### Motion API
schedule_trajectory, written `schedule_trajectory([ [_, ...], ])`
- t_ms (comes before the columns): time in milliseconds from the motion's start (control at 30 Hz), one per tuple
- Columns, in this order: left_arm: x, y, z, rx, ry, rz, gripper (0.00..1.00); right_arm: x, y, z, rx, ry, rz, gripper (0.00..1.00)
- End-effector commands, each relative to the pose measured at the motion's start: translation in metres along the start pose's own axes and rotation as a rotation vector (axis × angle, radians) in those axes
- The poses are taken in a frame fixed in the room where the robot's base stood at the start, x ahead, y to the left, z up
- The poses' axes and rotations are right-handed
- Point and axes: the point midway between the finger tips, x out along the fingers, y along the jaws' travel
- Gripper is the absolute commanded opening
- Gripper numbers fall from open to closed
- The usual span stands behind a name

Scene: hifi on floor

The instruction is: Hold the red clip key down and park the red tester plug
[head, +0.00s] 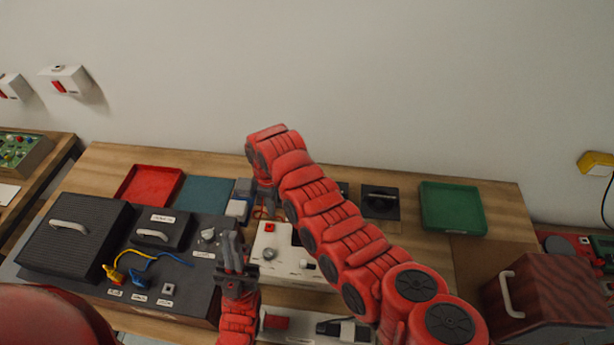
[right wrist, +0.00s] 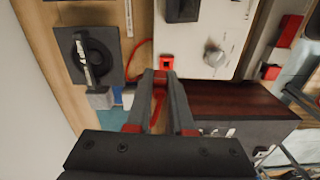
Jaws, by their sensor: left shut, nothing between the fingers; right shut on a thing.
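A white tester box (head: 290,270) stands mid-bench, with a red square part (head: 270,227) on its far left corner; it also shows in the right wrist view (right wrist: 167,62). Whether this is the clip key I cannot tell. My right gripper (head: 264,207) reaches down behind the box, by the red part. In the right wrist view the right gripper (right wrist: 160,78) is shut on a small red piece with a red cable (right wrist: 140,57), apparently the plug, mostly hidden by the fingers. My left gripper (head: 232,245) is shut and empty, upright at the box's left side.
A dark panel (head: 190,285) at left carries a yellow plug (head: 115,273), a blue plug (head: 138,278) and a ribbed case (head: 70,240). A red tray (head: 150,185), a green tray (head: 453,207) and a dark handled plate (head: 380,203) lie at the back. A wooden case (head: 540,300) stands right.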

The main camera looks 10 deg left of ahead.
Motion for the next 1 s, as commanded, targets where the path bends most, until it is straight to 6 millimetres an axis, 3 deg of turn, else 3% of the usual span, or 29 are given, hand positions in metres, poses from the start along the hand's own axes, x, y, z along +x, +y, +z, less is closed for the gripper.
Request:
schedule_trajectory([
  [167,0.002,0.000,-0.001,0.000,-0.001,0.000,0.00,0.005,-0.017,-0.015,-0.061,-0.002,-0.002,0.00],
  [700,-0.021,0.001,0.003,0.000,0.000,0.000,0.00,0.045,-0.016,-0.014,-0.059,-0.001,0.000,0.00],
  [1000,-0.023,0.001,0.004,0.000,-0.001,0.000,0.00,0.051,-0.016,-0.014,-0.059,-0.001,-0.001,0.00],
])
